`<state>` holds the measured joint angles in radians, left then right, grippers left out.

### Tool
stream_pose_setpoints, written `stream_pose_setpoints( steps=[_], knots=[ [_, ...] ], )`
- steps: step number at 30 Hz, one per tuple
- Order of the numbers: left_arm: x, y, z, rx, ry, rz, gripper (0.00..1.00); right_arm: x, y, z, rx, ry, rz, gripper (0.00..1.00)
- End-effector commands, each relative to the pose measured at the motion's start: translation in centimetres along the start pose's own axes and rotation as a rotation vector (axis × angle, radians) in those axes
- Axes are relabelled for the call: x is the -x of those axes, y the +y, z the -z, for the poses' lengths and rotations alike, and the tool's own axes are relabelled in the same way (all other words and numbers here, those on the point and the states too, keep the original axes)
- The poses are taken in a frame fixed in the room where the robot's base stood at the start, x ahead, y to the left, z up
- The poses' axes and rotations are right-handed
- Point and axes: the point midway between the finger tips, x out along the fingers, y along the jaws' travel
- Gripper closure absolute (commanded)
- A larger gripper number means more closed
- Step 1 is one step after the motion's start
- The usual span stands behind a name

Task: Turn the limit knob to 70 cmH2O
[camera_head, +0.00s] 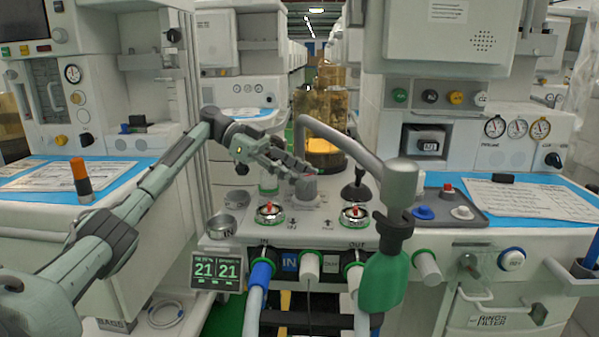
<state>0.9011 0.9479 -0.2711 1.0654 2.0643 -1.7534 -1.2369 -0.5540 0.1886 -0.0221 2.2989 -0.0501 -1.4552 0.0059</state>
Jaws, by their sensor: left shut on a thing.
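The limit knob (305,189) appears as a grey cylinder on the white deck of the anaesthesia cart (330,216), in the middle of the view. My left gripper (304,171) reaches in from the left and is shut on the knob's upper part. The fingers hide part of the knob's top. The scale and pointer are too small to read, so I cannot tell its setting. My right gripper is not in view.
Two valves with red parts, left (269,212) and right (355,213), flank the knob in front. A black knob (357,188) stands to its right. A grey bent pipe (345,140) arches close behind and right. A green bag (384,282) hangs in front.

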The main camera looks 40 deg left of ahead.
Motion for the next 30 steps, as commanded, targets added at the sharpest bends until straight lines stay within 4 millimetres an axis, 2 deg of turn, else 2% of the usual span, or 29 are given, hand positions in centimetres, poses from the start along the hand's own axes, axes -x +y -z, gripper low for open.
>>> stream_pose_setpoints(
  steps=[7,8,13,23,26,30],
  knots=[
    [-0.1,0.1,-0.3,0.004,-0.006,-0.005,0.91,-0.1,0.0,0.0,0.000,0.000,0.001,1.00],
    [-0.1,0.1,-0.3,0.004,-0.006,-0.005,0.61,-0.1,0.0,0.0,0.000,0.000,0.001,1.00],
    [-0.1,0.1,-0.2,0.003,-0.004,-0.004,0.40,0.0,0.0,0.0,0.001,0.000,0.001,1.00],
    [0.2,0.0,-0.1,0.001,-0.002,-0.001,0.40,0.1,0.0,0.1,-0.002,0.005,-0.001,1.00],
    [1.1,-0.1,0.0,0.002,-0.001,0.003,0.40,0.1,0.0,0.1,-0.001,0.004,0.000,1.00],
    [3.7,-0.1,0.1,0.001,0.002,0.004,0.40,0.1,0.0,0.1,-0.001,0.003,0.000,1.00]
  ],
)
